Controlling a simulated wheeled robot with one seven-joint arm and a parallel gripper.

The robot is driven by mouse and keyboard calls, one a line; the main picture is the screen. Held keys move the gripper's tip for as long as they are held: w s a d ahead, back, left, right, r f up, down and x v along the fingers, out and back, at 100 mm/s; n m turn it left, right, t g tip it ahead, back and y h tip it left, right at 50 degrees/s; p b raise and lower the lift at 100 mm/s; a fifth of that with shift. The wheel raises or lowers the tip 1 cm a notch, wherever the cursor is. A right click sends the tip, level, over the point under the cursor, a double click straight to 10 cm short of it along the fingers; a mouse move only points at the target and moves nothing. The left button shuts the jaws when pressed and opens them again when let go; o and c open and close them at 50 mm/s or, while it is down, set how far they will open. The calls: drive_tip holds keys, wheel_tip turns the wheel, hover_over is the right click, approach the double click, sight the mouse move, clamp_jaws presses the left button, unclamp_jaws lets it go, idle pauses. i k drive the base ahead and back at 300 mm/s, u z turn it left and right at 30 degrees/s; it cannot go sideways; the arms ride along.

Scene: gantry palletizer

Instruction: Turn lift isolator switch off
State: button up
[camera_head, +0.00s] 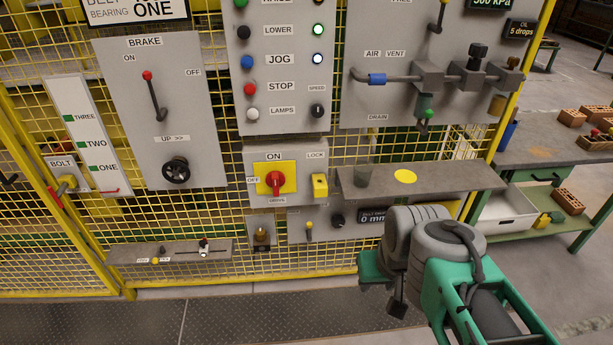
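A red rotary switch (276,182) sits on a yellow plate on a grey box (310,155) on the mesh fence. ON is marked above it and OFF to its left. Its handle looks upright, in line with ON. A yellow tab (320,186) under the word LOCK is on the box's right side. My gripper (383,297) is low and to the right of the switch, apart from it. Its dark fingers look spread and empty.
A grey shelf (450,178) with a cup (362,175) juts out right of the switch, above my arm. A brake panel (165,110) is at left, a push-button panel (280,70) above. A small lever panel (330,225) is below. The floor in front is clear.

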sight(275, 179)
drive_tip(key=z, duration=0.05)
drive_tip(key=i, duration=0.65)
drive_tip(key=u, duration=2.9)
